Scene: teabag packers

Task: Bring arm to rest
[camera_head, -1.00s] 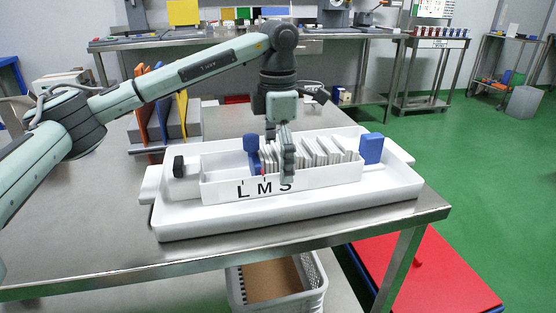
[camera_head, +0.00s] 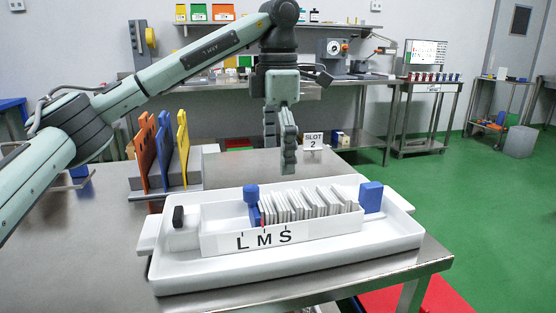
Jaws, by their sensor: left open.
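My left gripper (camera_head: 280,150) hangs fingers-down in the middle of the view. It is open and empty, above and apart from the white tray (camera_head: 300,270). The tray lies on the steel table and holds a white box (camera_head: 330,230) marked L M S on its front. Several white teabag packets (camera_head: 305,203) stand in a row in the box, leaning a little. A blue block with a round knob (camera_head: 251,194) stands at the row's left end. A blue block (camera_head: 371,197) stands at the tray's right end. My right gripper is not in view.
A rack with orange, blue and yellow upright plates (camera_head: 166,155) stands at the table's left. A SLOT 2 sign (camera_head: 313,141) stands behind the tray. The steel table (camera_head: 70,250) is bare at the left front. Benches stand along the back wall.

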